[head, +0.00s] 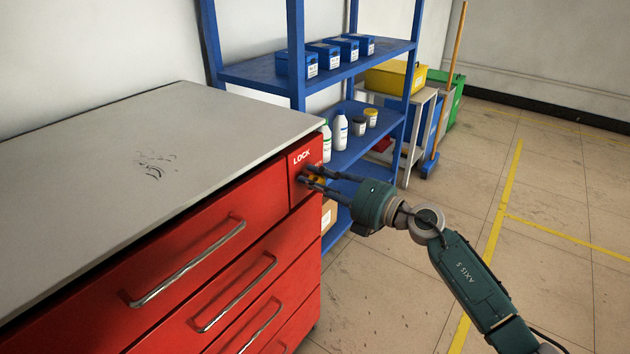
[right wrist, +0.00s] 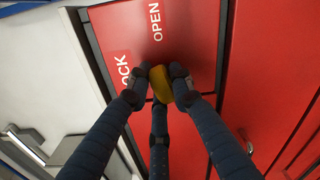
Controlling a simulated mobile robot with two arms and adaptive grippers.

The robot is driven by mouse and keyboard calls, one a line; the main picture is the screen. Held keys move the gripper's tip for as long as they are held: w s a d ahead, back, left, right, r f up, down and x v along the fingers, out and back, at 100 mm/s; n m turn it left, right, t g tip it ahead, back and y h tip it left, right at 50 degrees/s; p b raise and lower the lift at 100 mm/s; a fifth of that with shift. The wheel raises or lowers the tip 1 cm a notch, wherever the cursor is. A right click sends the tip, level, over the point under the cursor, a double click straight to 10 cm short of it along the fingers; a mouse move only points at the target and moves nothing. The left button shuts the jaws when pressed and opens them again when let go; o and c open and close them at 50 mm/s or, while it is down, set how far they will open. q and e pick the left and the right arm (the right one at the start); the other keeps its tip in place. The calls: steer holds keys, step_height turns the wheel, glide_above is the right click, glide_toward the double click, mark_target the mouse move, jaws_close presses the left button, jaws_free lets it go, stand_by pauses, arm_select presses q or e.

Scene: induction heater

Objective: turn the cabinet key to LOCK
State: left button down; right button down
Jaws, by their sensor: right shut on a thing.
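The red cabinet (head: 270,212) has a grey top, and the word LOCK (head: 301,157) is printed on its upper right corner panel. My right gripper (head: 308,177) is at that panel, shut on a small yellow key (head: 318,180). In the right wrist view the yellow key (right wrist: 160,84) sits between my dark fingertips (right wrist: 161,88), against the red panel. OPEN (right wrist: 155,20) and part of LOCK (right wrist: 124,72) are readable there. The fingers hide the keyhole and much of the key, so I cannot tell its exact angle. My left gripper is out of view.
Drawer handles (head: 190,262) stick out from the cabinet front. A blue shelf (head: 330,75) with blue boxes and bottles stands close behind the cabinet. A yellow bin (head: 393,78) and a broom (head: 447,90) are further back. The tiled floor (head: 560,190) at right is clear.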

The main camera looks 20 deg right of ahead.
steer(key=n+b, duration=0.1)
steer(key=n, duration=0.1)
steer(key=n+b, duration=0.1)
steer(key=n, duration=0.2)
steer(key=n+b, duration=0.1)
steer(key=n, duration=0.2)
steer(key=shift+s+a+f, duration=0.1)
steer(key=shift+f, duration=0.2)
steer(key=n+b, duration=0.3)
steer(key=n, duration=0.2)
steer(key=shift+a+n+b, duration=0.1)
steer(key=shift+n+b, duration=0.2)
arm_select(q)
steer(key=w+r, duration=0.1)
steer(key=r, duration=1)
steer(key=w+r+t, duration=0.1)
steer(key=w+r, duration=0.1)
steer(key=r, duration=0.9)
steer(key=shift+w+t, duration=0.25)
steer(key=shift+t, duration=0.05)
arm_select(e)
steer(key=c, duration=1.5)
jaws_free()
steer(key=shift+c, duration=0.2)
steer(key=shift+s, duration=0.1)
steer(key=v, duration=1.2)
